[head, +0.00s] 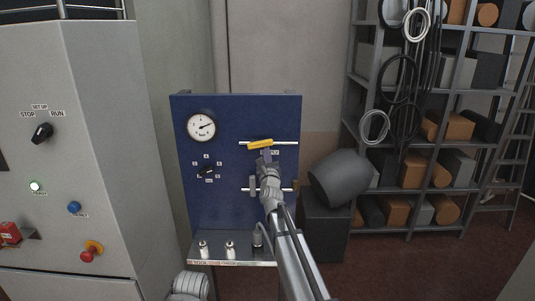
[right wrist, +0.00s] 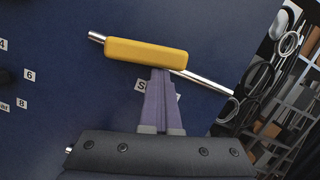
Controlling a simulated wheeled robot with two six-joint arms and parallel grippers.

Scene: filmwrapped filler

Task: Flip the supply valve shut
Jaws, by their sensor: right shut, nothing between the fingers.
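The supply valve has a yellow lever handle (head: 260,144) on a horizontal silver pipe (head: 285,143) near the top right of the blue panel (head: 228,115). In the head view the handle lies nearly along the pipe, tilted slightly. In the right wrist view the yellow handle (right wrist: 146,51) is large and lies along the pipe (right wrist: 205,83). My right gripper (head: 266,154) is shut and empty just below the handle. Its fingertips (right wrist: 160,73) are at the handle's lower edge; I cannot tell whether they touch. They partly cover a label.
The panel also holds a round gauge (head: 201,127), a rotary selector (head: 207,171) and a lower pipe partly behind my right arm. A grey control cabinet (head: 95,150) stands left. A dark rounded machine (head: 343,177) and loaded shelves (head: 440,120) stand right.

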